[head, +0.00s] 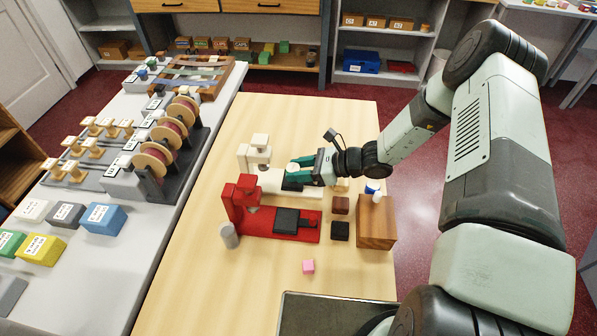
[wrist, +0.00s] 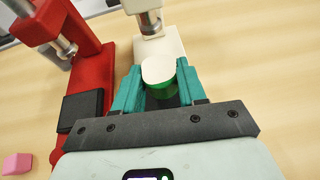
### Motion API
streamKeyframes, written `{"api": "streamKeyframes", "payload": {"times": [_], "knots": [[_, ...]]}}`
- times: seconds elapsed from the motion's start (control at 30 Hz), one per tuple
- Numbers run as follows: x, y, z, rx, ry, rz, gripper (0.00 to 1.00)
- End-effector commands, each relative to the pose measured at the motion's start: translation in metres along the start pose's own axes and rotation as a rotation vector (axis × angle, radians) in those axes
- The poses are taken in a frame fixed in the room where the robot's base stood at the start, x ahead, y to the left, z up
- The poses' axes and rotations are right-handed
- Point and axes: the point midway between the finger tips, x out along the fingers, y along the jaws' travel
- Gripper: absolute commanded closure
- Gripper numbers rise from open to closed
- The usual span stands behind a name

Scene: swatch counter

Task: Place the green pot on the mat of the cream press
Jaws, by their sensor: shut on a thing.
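The cream press (head: 258,153) stands on the wooden table in the head view, with its column at the left and its low base running right. Its dark mat (head: 292,185) shows beneath my gripper. My gripper (head: 299,170) has teal fingers and is shut on the green pot, which has a pale top (head: 291,167). In the wrist view the green pot (wrist: 160,78) sits between the two fingers (wrist: 158,88), upright, with the cream press (wrist: 158,38) just beyond it. The fingers and pot hide much of the mat. I cannot tell whether the pot touches it.
The red press (head: 245,198), with its own black mat (head: 290,219), stands close in front. A grey cylinder (head: 229,236) and pink cube (head: 308,266) are nearer.

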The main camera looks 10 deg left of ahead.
Motion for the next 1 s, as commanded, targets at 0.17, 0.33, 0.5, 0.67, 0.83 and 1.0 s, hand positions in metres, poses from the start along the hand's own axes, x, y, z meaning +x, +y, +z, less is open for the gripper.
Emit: {"api": "streamKeyframes", "payload": {"times": [0.17,0.33,0.5,0.67,0.83,1.0], "knots": [[0.0045,0.0000,-0.0105,-0.002,0.000,0.000,0.89],[0.0045,0.0001,-0.0106,-0.001,0.000,0.000,0.89],[0.0054,-0.0001,-0.0131,-0.002,0.000,0.000,0.50],[0.0053,-0.0001,-0.0130,-0.001,0.000,0.000,0.34],[0.0053,-0.0001,-0.0129,-0.001,0.000,0.000,0.34],[-0.0011,-0.0006,-0.0102,-0.001,0.001,-0.002,0.34]]}}
